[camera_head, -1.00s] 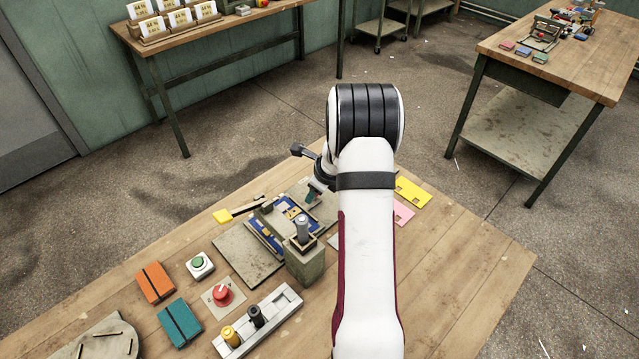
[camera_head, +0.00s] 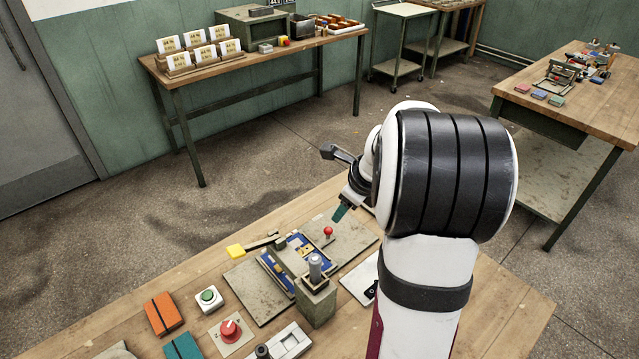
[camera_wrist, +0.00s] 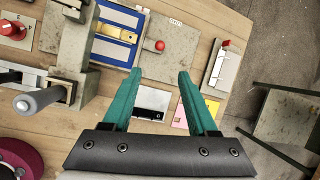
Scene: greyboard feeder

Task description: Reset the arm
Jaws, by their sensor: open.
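My gripper (camera_wrist: 160,74) has two teal fingers that stand apart with nothing between them. One teal fingertip of it also shows in the head view (camera_head: 341,212), over the far part of the workbench, above the grey plate with a red ball knob (camera_head: 328,231). In the wrist view the red ball knob (camera_wrist: 160,46) lies just beyond the fingertips. My raised arm hides the right part of the bench in the head view.
The feeder (camera_head: 300,250) has blue parts and a yellow-ended lever (camera_head: 236,251). A grey post (camera_head: 317,300) stands in front. A green button (camera_head: 208,298), red dial (camera_head: 230,331) and orange notebook (camera_head: 163,314) lie left. Other tables stand across the floor.

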